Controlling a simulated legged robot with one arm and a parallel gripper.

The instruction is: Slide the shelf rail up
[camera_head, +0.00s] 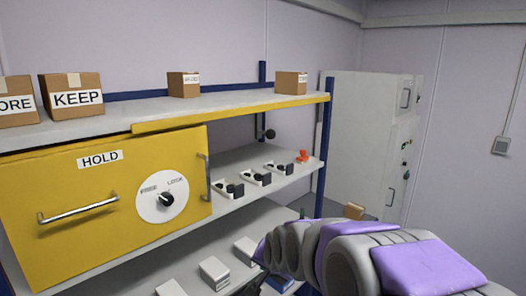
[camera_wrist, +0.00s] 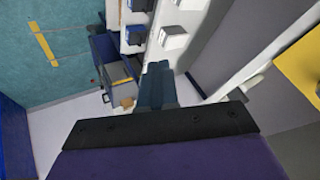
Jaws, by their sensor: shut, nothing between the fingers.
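A yellow rail (camera_head: 235,112) runs along the front edge of the top shelf (camera_head: 225,101). Below it hangs a yellow panel (camera_head: 85,200) labelled HOLD, with a horizontal bar handle (camera_head: 78,209) and a vertical handle (camera_head: 206,177) at its right edge. A white dial (camera_head: 162,199) on the panel reads FREE and LOCK; its dark knob seems turned toward LOCK. My gripper shows in the wrist view (camera_wrist: 156,80), shut and empty. In the head view my arm reaches in from the lower right, below and right of the panel, and the fingertips cannot be made out.
The middle shelf holds small black-and-white fixtures (camera_head: 257,178) and an orange item (camera_head: 302,157). White blocks (camera_head: 214,272) sit on the lower shelf. A blue post (camera_head: 324,150) and a grey cabinet (camera_head: 370,140) stand right.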

